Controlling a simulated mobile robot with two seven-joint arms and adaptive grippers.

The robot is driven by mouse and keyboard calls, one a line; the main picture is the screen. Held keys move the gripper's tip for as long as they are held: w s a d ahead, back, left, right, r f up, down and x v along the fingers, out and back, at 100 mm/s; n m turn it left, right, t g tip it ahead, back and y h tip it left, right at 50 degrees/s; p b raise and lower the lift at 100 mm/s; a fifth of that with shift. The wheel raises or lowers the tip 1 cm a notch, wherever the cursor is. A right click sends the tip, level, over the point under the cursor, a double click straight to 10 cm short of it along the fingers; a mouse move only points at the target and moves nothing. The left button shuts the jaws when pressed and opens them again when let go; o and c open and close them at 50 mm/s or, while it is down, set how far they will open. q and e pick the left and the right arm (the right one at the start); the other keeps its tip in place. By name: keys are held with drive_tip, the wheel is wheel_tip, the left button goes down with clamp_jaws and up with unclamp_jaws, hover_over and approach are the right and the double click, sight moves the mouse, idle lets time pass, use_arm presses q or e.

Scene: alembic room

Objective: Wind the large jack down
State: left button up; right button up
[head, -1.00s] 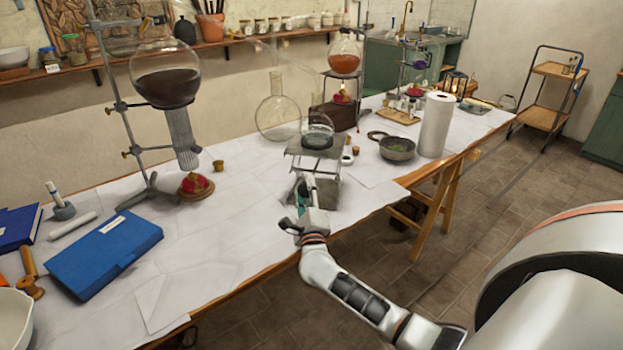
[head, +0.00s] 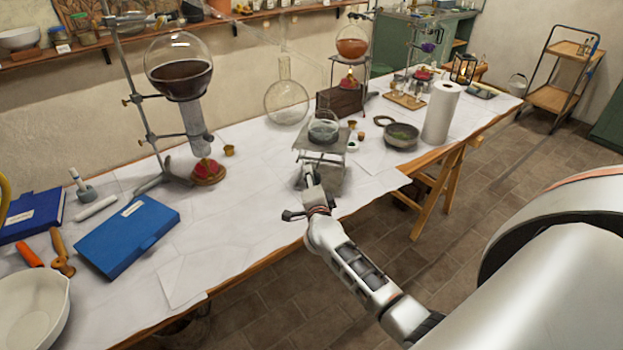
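The large jack (head: 328,158) stands near the front edge of the paper-covered table, right of the middle. Its flat grey top plate is level and carries a round glass vessel (head: 323,127) with dark contents. My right gripper (head: 309,176) is at the jack's front side, its arm reaching in from the lower right. Its fingertips are small and overlap the jack's lower body, so I cannot tell whether they touch it or how far they are open. The jack's knob is not clearly visible behind the gripper. My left gripper is not in view.
A tall stand (head: 140,105) holds a flask of dark liquid (head: 180,78) over a burner at left. A clear flask (head: 286,103) stands behind the jack. Bare table lies left of the jack.

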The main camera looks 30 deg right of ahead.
drive_tip(key=n+g, duration=0.2)
drive_tip(key=n, duration=0.2)
drive_tip(key=shift+f, duration=0.1)
drive_tip(key=n+g, duration=0.1)
drive_tip(key=n, duration=0.1)
drive_tip(key=n+g+h, duration=0.1)
drive_tip(key=shift+s+n+h, duration=0.1)
drive_tip(key=shift+n+h, duration=0.2)
drive_tip(key=shift+n, duration=0.1)
drive_tip(key=shift+g, duration=0.4)
drive_tip(key=o, duration=1.1)
